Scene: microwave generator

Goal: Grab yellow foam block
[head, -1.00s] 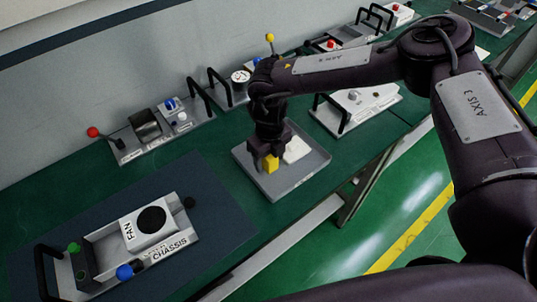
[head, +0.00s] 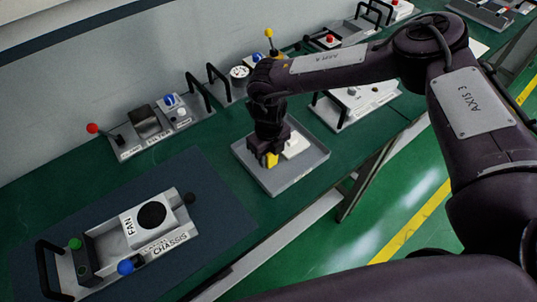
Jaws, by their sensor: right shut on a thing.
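The yellow foam block (head: 271,160) is in the grey tray (head: 283,184), in the head view, right of centre on the green bench. My right gripper (head: 269,157) points down over the tray and is shut on the yellow block. Its fingers hide the upper part of the block. I cannot tell whether the block touches the tray floor. A white block (head: 296,145) lies in the tray just right of the gripper. My left gripper is not in view.
A chassis with a fan (head: 146,222) sits on a dark mat (head: 215,205) at the front left. A panel with a red-knobbed lever (head: 93,129) and other handled units line the wall. A white unit with a black handle (head: 358,105) stands right of the tray.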

